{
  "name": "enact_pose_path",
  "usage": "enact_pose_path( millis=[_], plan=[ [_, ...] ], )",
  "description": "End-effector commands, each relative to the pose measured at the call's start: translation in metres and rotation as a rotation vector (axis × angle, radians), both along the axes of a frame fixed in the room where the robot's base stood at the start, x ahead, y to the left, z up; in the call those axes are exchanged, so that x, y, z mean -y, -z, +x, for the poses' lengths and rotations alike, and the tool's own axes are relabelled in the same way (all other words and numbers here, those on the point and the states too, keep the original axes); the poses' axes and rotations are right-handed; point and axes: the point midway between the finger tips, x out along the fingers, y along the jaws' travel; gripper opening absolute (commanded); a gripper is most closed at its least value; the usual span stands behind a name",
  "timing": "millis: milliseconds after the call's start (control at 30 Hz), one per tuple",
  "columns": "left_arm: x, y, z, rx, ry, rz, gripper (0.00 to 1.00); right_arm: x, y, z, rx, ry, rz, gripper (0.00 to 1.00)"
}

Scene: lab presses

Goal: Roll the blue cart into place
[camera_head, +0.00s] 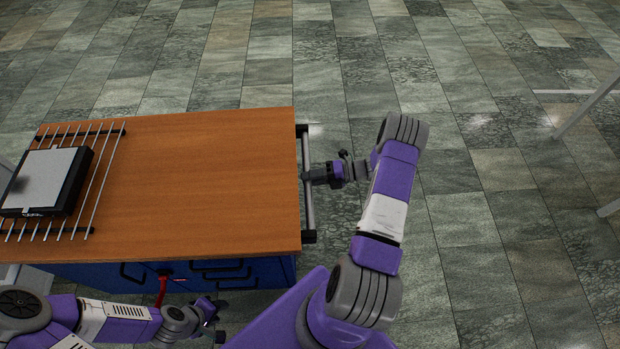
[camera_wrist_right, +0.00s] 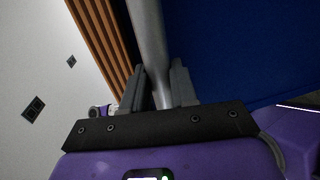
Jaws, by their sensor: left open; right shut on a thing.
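The blue cart (camera_head: 275,270) has a brown wooden top (camera_head: 200,180) and dark drawer handles on its near side. A metal push bar (camera_head: 308,205) runs along its right end on black brackets. My right gripper (camera_head: 311,177) is shut on the bar near its middle. In the right wrist view the bar (camera_wrist_right: 147,40) passes between the two fingers (camera_wrist_right: 160,88), beside the cart's blue end panel (camera_wrist_right: 220,50). My left gripper (camera_head: 216,318) is open in front of the cart's near side, below the drawer handles. It looks apart from the cart and holds nothing that I can see.
A metal rack (camera_head: 95,190) with a black and grey device (camera_head: 45,180) lies on the left of the cart top. A red item (camera_head: 161,290) is at the cart's near side. Pale metal legs (camera_head: 588,108) stand at the far right. The tiled floor behind the cart is clear.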

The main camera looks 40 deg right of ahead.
Motion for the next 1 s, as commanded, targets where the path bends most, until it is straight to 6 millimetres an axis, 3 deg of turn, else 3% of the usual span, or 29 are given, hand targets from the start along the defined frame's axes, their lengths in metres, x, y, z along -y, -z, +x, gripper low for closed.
enact_pose_path(
  millis=[33,800,833,900,1000],
  plan=[
    [0.0,0.0021,0.0001,0.0,0.0,0.0,0.41,0.0056,0.0101,-0.0039,-0.021,0.007,-0.023,0.0],
    [-0.0002,0.0033,0.0,0.0,0.0,0.0,0.41,0.0055,0.0096,-0.004,-0.022,-0.007,-0.019,0.0],
    [-0.0002,0.0033,0.0,0.0,0.0,0.0,0.41,0.0054,0.0097,-0.0041,-0.022,-0.007,-0.019,0.29],
    [-0.0002,0.0032,0.0,0.0,0.0,0.0,0.41,0.0053,0.0095,-0.0039,-0.022,-0.007,-0.019,0.37],
    [-0.0001,0.003,0.0,0.0,0.0,0.0,0.41,0.0052,0.0087,-0.0033,-0.021,-0.007,-0.019,0.37]
  ],
)
